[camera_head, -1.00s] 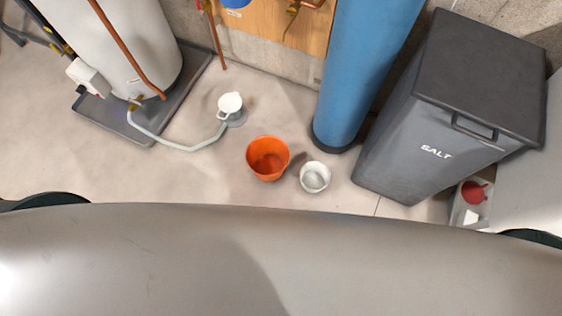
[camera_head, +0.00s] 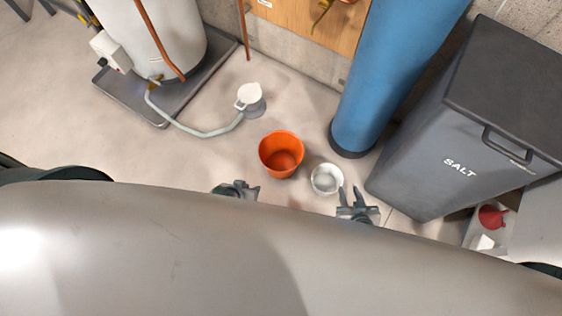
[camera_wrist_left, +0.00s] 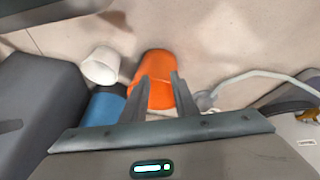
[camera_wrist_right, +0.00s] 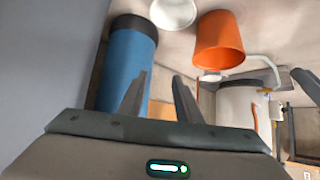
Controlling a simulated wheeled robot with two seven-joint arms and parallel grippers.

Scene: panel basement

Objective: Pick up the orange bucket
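The orange bucket (camera_head: 282,153) stands upright and empty on the floor in the middle of the head view. My left gripper (camera_head: 254,189) is on the near side of the bucket, a little to its left and apart from it in the head view. In the left wrist view the orange bucket (camera_wrist_left: 156,82) shows beyond and between the spread fingers (camera_wrist_left: 160,80). My right gripper (camera_head: 353,192) is to the right of the bucket, near the white bucket. Its fingers (camera_wrist_right: 160,80) are spread and empty, and the orange bucket (camera_wrist_right: 219,42) is right of them in the right wrist view.
The white bucket (camera_head: 326,179) stands close to the orange one's right. The blue cylinder (camera_head: 385,80) and grey salt bin (camera_head: 450,165) stand behind and right. A white jug-like item (camera_head: 249,95) with a hose (camera_head: 195,132) lies behind left. The floor to the left is clear.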

